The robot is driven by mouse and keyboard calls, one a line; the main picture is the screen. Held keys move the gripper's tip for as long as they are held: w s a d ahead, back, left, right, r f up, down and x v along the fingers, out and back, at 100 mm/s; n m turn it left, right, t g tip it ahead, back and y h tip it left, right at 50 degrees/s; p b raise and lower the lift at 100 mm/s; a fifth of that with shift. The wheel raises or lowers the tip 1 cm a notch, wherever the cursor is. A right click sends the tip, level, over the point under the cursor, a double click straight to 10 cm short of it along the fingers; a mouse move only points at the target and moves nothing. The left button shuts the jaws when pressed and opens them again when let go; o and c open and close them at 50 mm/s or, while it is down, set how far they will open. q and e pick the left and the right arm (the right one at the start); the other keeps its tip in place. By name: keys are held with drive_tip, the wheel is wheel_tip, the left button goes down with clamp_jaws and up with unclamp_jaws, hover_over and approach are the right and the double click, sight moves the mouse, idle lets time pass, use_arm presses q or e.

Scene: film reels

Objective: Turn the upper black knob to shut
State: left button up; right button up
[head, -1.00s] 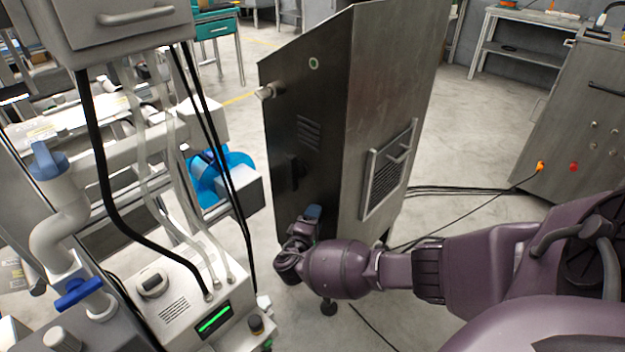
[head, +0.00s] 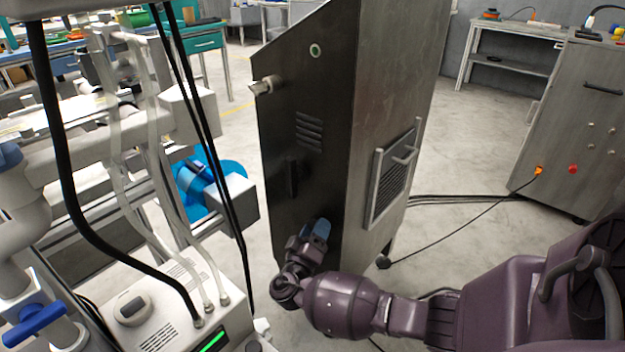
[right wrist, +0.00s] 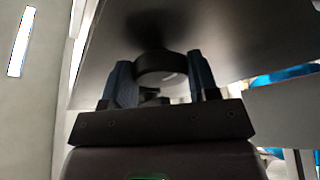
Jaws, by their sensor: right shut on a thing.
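A round black knob (right wrist: 160,66) shows in the right wrist view, on a dark flat panel. My right gripper (right wrist: 157,85) has its two blue fingers on either side of the knob and is shut on it. In the head view my right gripper (head: 314,236) is at the lower part of the dark cabinet front (head: 285,130), near its right edge; there the gripper hides the knob. My left gripper is not in view.
A black upright handle (head: 291,178) and a pale peg (head: 264,86) stick out of the cabinet front. A white device (head: 150,310) with hoses and cables stands close on the left. A grilled panel (head: 394,172) is on the cabinet's right side. Cables cross the floor at right.

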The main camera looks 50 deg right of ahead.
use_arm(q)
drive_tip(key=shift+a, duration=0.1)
use_arm(e)
drive_tip(key=shift+m, duration=0.4)
drive_tip(key=o, duration=0.9)
use_arm(q)
drive_tip(key=shift+p, duration=0.35)
use_arm(e)
drive_tip(key=v, duration=1)
drive_tip(key=shift+a+f, duration=0.15)
drive_tip(key=shift+a, duration=0.25)
drive_tip(key=shift+s, duration=0.1)
